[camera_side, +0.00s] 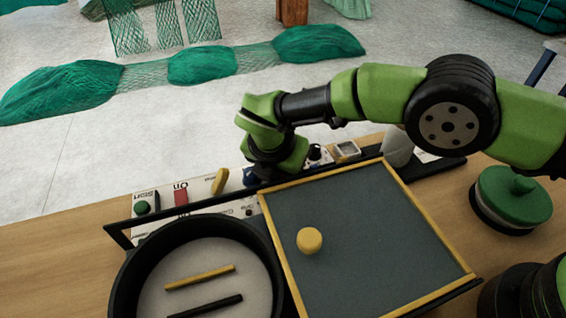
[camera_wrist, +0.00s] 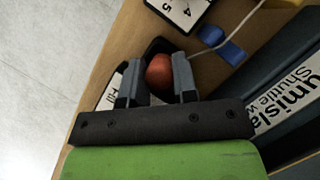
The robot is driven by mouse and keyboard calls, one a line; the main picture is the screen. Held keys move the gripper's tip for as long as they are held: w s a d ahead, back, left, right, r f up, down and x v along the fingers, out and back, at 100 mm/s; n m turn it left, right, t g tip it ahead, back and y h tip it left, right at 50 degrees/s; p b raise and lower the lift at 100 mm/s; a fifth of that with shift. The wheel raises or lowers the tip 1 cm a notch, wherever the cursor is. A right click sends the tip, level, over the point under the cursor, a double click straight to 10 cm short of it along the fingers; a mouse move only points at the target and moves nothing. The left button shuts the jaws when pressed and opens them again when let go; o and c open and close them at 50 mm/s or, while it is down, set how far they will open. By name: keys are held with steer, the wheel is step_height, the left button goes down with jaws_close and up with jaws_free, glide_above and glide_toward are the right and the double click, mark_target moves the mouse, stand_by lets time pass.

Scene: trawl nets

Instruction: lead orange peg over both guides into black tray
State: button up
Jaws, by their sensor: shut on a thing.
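The orange peg (camera_wrist: 159,72) is between the two fingers of my gripper (camera_wrist: 157,80) in the wrist view, and the gripper is shut on it. A dark rim (camera_wrist: 158,45) shows just beyond the peg; I cannot tell whether it is the black tray or whether the peg touches it. A pale cord (camera_wrist: 213,43) runs from the upper right towards the peg, near a blue piece (camera_wrist: 233,53) that may be a guide. In the side view my gripper (camera_side: 263,173) points down at the back panel, and the peg is hidden there.
A round black pan (camera_side: 128,283) holds a yellow stick (camera_side: 200,277) and a black stick (camera_side: 212,306). A yellow-edged grey board (camera_side: 370,235) carries a yellow knob (camera_side: 309,240). The panel has a red switch (camera_side: 181,197) and yellow lever (camera_side: 220,181). A green-lidded pot (camera_side: 512,200) stands right.

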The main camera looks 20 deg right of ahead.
steer(key=shift+f, duration=0.2)
steer(key=o, duration=0.9)
steer(key=shift+c, duration=0.2)
steer(key=shift+o, duration=0.2)
steer(key=shift+o, duration=0.3)
steer(key=shift+a+r, duration=0.15)
steer(key=shift+r, duration=0.1)
steer(key=v, duration=0.9)
steer(key=shift+s+r, duration=0.1)
steer(key=shift+r, duration=0.1)
